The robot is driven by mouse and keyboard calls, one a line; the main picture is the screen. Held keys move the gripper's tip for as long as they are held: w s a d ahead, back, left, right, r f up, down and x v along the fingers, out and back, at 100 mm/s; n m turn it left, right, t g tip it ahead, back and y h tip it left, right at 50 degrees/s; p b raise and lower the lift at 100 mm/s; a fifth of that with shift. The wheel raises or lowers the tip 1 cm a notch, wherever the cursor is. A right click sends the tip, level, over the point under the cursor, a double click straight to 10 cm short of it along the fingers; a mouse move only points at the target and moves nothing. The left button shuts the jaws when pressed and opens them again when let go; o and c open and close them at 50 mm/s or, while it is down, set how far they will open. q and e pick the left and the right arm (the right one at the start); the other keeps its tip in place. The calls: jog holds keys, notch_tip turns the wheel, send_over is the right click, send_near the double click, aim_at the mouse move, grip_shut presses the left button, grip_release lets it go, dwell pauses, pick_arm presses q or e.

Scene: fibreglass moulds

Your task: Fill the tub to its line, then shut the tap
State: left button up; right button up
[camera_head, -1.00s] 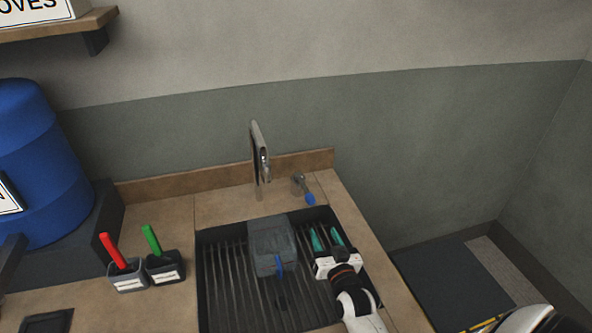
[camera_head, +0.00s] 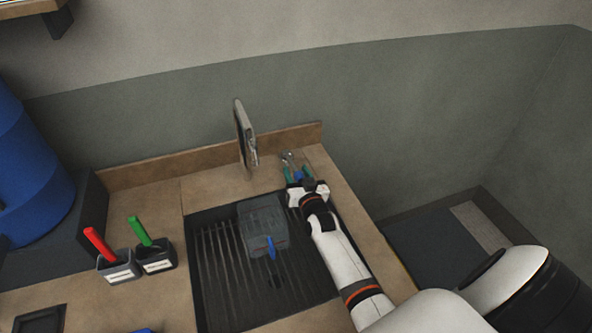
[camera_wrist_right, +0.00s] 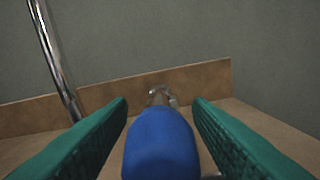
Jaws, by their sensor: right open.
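The grey tub (camera_head: 262,222) stands in the dark ribbed sink (camera_head: 218,275), with a blue strip on its near side. Its fill line and water level cannot be made out. The metal tap spout (camera_head: 245,135) rises behind the sink. The tap's lever, with a blue grip (camera_wrist_right: 161,145), sits right of the spout; it is small in the head view. My right gripper (camera_head: 298,173) is open, its green fingers on either side of the blue grip, with gaps visible in the wrist view (camera_wrist_right: 160,104). My left gripper is out of view.
Two small dark holders with a red handle (camera_head: 98,243) and a green handle (camera_head: 139,231) stand left of the sink. A blue barrel (camera_head: 35,175) is at the far left. A low wooden upstand (camera_head: 165,172) and the wall close off the back.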

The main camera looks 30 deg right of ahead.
jog(key=shift+w+d, duration=0.15)
jog(key=shift+w, duration=0.3)
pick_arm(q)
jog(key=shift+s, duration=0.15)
